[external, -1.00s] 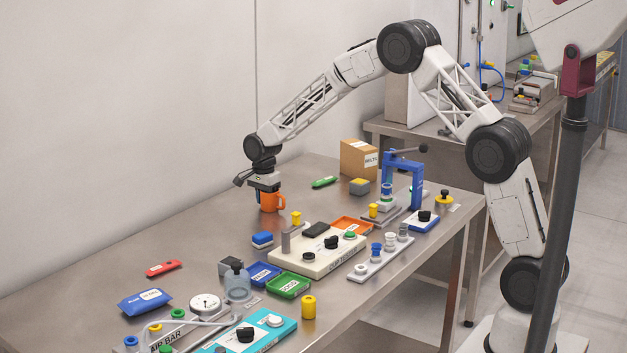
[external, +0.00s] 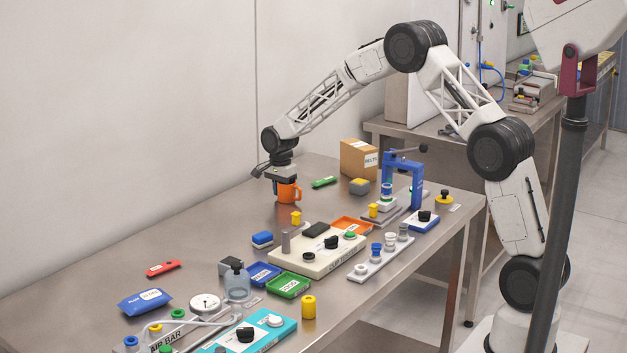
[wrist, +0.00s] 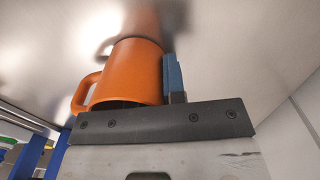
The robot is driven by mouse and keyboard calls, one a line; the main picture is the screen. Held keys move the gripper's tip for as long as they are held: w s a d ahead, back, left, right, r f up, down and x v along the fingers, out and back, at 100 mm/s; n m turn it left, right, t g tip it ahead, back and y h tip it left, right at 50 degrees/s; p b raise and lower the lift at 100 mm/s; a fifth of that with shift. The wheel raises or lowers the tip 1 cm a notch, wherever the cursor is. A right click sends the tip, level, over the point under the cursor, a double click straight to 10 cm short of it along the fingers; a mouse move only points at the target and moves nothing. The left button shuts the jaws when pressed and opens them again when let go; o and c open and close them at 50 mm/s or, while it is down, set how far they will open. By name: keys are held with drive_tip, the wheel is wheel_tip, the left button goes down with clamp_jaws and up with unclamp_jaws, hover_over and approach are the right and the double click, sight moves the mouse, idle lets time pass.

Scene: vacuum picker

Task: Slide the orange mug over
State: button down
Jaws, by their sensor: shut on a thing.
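The orange mug (external: 288,192) is upright at the far part of the steel table, in front of the cardboard box. Its handle points right in the external view. My gripper (external: 284,179) is directly above it, pointing down, shut on the mug at its upper part. In the wrist view the mug (wrist: 134,72) fills the middle, with its handle to the left. One blue finger (wrist: 173,76) touches or nearly touches its right side. The other finger is hidden. The mug's base seems to be on or very close to the table.
A green tool (external: 324,182), a cardboard box (external: 358,159) and a yellow-grey block (external: 359,186) lie to the right. A blue press (external: 416,180) stands farther right. A small yellow part (external: 296,218) and a cream panel (external: 318,250) are in front. Bare table lies left.

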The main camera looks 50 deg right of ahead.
drive_tip(key=shift+d+f, duration=0.15)
drive_tip(key=shift+d, duration=2)
drive_tip(key=c, duration=1.1)
unclamp_jaws()
drive_tip(key=shift+r, duration=0.25)
wheel_tip(320, 180, up, 8)
drive_tip(key=shift+f, duration=0.25)
